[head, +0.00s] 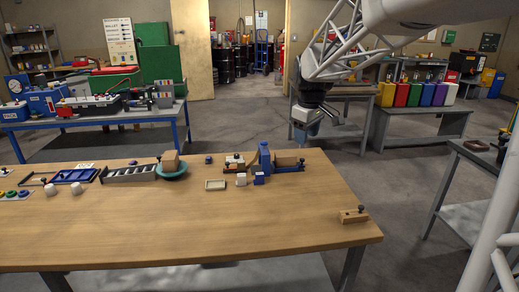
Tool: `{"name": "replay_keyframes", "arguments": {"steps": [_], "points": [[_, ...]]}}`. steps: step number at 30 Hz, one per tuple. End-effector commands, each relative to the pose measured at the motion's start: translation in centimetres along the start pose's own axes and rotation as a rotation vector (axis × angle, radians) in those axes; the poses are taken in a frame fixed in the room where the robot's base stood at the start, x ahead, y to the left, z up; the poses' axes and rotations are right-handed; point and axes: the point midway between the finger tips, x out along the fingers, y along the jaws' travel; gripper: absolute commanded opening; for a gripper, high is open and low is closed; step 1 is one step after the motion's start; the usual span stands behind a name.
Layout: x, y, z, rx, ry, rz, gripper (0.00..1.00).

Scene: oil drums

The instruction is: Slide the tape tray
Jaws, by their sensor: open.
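I cannot tell for certain which item is the tape tray. Candidates in the head view are a small cream tray (215,184) near the table's middle, a flat blue tray (75,176) at the left and a grey compartmented tray (128,174) beside a teal bowl (172,174). A small wooden block with a dark knob (353,215) sits alone near the right edge.
A blue upright holder (264,157) with wooden pieces stands at the table's back, near small white and blue cubes. The wooden table's (200,235) front and middle are clear. A grey bench (470,213) stands at the right.

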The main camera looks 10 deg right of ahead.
Motion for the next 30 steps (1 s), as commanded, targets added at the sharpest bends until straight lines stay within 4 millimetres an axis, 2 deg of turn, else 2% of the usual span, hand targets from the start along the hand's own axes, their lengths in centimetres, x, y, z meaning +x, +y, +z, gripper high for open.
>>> {"name": "replay_keyframes", "arguments": {"steps": [17, 30], "points": [[4.8, 10.2, -7.7, -0.235, -0.024, -0.028, 0.52], [10.1, 17.5, -12.6, -0.416, -0.036, -0.054, 0.52]]}}
